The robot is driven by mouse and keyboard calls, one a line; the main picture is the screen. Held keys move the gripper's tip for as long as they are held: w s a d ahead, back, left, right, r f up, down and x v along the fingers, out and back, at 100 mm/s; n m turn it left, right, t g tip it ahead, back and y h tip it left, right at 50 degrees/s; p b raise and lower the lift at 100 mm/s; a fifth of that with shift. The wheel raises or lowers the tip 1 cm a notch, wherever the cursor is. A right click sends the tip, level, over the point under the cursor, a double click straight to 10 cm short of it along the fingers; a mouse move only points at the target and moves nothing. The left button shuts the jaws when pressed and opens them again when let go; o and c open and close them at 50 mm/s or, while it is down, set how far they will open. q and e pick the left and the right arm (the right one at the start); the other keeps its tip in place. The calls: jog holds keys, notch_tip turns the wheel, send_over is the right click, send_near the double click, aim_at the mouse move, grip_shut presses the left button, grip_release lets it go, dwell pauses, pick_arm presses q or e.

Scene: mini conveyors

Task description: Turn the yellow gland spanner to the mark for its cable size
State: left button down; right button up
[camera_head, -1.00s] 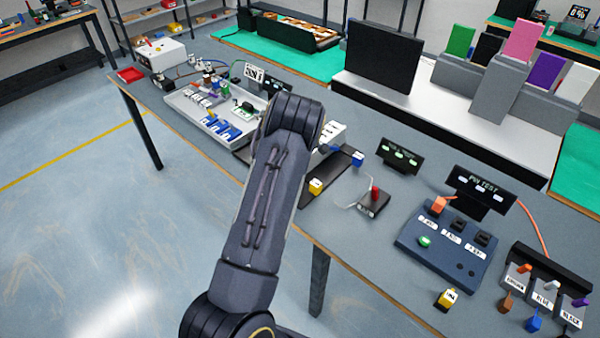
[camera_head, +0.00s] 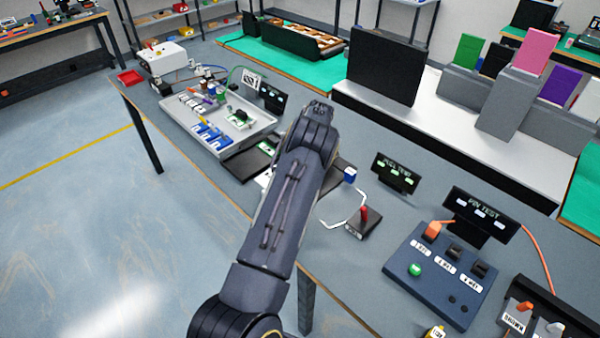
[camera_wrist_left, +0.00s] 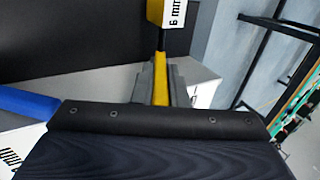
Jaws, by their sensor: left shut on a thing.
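In the left wrist view my left gripper (camera_wrist_left: 159,80) is shut on a yellow bar, which I take to be the yellow gland spanner (camera_wrist_left: 161,72). A thin dark shaft runs from the bar up to a yellow block (camera_wrist_left: 155,12) with a white "6 mm" label, cut off by the top edge. A blue bar (camera_wrist_left: 25,102) lies left of the gripper, apart from it, above a partly seen white label. In the head view my left arm hides the gripper and the spanner. No scale mark is readable. My right gripper is not in view.
In the head view a blue block (camera_head: 350,174) and a red-topped stand (camera_head: 364,220) are right of my arm. A grey tray (camera_head: 262,128) of parts is left of it. The "PULL TEST" display (camera_head: 395,172) and blue pin-test panel (camera_head: 410,247) stand farther right.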

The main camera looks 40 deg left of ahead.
pick_arm(q)
jog(key=shift+f, duration=0.1)
jog(key=c, duration=1.4)
grip_release()
jog(key=shift+c, duration=0.2)
jog(key=b+v, duration=0.1)
jog(key=v, duration=0.7)
